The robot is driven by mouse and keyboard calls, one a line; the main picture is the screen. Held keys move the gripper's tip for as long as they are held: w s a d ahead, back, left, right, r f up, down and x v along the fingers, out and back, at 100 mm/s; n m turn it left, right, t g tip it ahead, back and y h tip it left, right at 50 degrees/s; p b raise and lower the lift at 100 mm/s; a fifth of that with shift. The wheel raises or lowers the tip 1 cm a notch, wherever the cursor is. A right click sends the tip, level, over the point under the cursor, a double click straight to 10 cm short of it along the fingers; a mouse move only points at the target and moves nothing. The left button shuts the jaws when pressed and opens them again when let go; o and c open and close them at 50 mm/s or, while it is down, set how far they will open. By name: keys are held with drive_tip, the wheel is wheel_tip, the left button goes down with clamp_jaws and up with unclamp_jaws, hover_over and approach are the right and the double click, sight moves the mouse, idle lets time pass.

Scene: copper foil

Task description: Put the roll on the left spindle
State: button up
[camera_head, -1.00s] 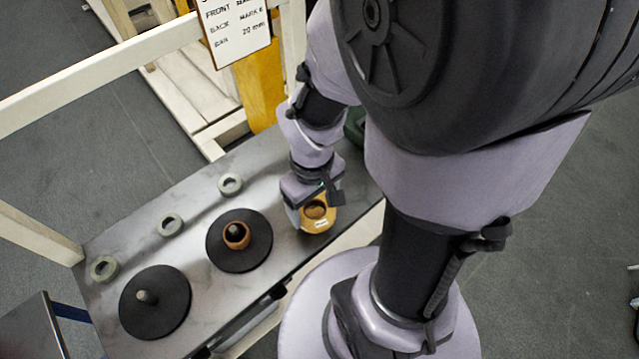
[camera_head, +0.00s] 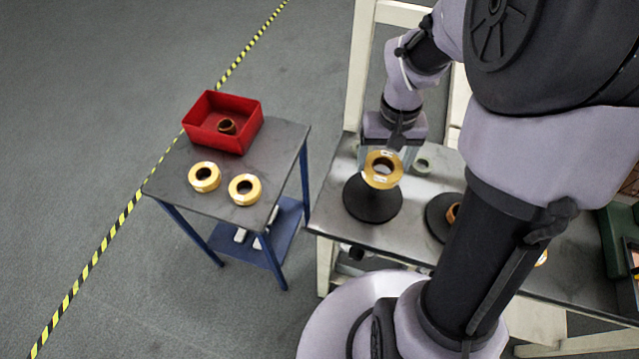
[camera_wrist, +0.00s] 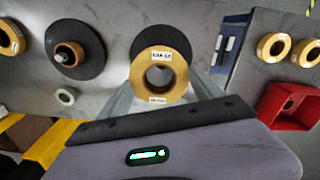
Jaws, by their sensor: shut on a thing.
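My gripper (camera_head: 385,158) is shut on a yellow roll (camera_head: 371,177), holding it flat with its hole facing up. In the wrist view, the fingers (camera_wrist: 162,88) grip the labelled roll (camera_wrist: 138,76) from both sides. The black disc of the left spindle (camera_head: 370,208) lies below the roll, and also shows behind it in the wrist view (camera_wrist: 160,33). The roll appears raised above the disc. It hides the spindle's peg, so I cannot tell whether the hole is lined up with it.
The right spindle disc (camera_wrist: 92,38) carries a brown core (camera_wrist: 69,54). A side table (camera_head: 180,160) at left holds two yellow rolls (camera_head: 205,187) (camera_head: 235,197) and a red bin (camera_head: 222,138) with a brown core inside.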

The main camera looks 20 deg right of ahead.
drive_tip(key=f+b, duration=0.5)
drive_tip(key=f, duration=0.5)
drive_tip(key=shift+w+f, duration=0.15)
drive_tip(key=shift+w, duration=0.05)
drive_tip(key=shift+r, duration=0.2)
drive_tip(key=shift+f, duration=0.1)
drive_tip(key=o, duration=1)
drive_tip(key=shift+f, duration=0.1)
drive_tip(key=o, duration=0.4)
drive_tip(key=shift+a, duration=0.1)
